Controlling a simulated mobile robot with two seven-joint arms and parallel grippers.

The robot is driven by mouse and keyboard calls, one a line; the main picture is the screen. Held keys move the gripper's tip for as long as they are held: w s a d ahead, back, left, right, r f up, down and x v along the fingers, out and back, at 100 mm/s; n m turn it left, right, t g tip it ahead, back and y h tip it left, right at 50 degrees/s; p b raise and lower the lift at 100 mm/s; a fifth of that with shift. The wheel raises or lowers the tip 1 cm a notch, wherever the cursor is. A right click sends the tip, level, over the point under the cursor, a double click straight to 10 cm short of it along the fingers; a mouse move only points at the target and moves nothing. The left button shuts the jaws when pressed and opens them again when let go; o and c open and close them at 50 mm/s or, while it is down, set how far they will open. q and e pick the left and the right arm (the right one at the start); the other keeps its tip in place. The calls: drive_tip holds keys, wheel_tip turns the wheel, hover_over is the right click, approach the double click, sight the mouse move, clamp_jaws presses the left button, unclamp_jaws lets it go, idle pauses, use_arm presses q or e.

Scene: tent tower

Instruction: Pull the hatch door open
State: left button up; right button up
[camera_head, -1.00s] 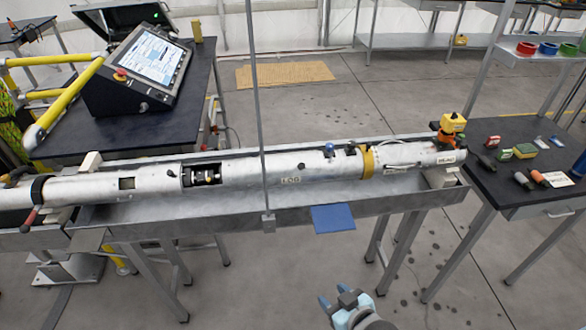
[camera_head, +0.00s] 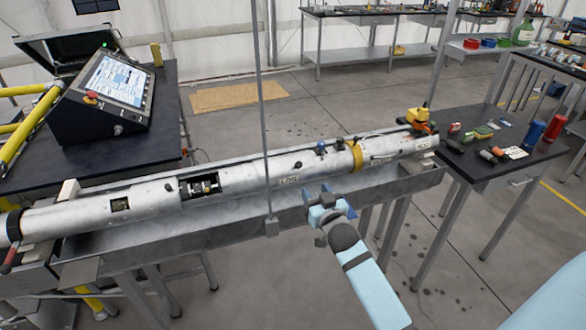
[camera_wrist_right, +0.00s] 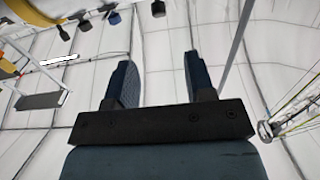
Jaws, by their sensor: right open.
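A long silver tube (camera_head: 240,174) lies in a grey metal trough (camera_head: 190,232) across the middle of the head view. It has a dark rectangular opening (camera_head: 199,186) with parts inside and a smaller opening (camera_head: 120,204) to the left. I cannot pick out the hatch door for certain. My right gripper (camera_head: 325,193) is open and empty, in front of the tube's right half, by the trough's front edge. Its two dark fingers (camera_wrist_right: 157,75) stand apart in the right wrist view. My left gripper is not in view.
A thin grey post (camera_head: 261,110) rises at the trough's front. A control console (camera_head: 110,95) stands on the left table. The right table (camera_head: 480,172) holds several small items. Open floor lies behind the trough.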

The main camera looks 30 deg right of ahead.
sight(299, 164)
drive_tip(key=p+x, duration=0.1)
drive_tip(key=x, duration=1.2)
drive_tip(key=shift+w, duration=0.25)
drive_tip(key=shift+c, duration=0.4)
drive_tip(key=shift+r, duration=0.1)
clamp_jaws()
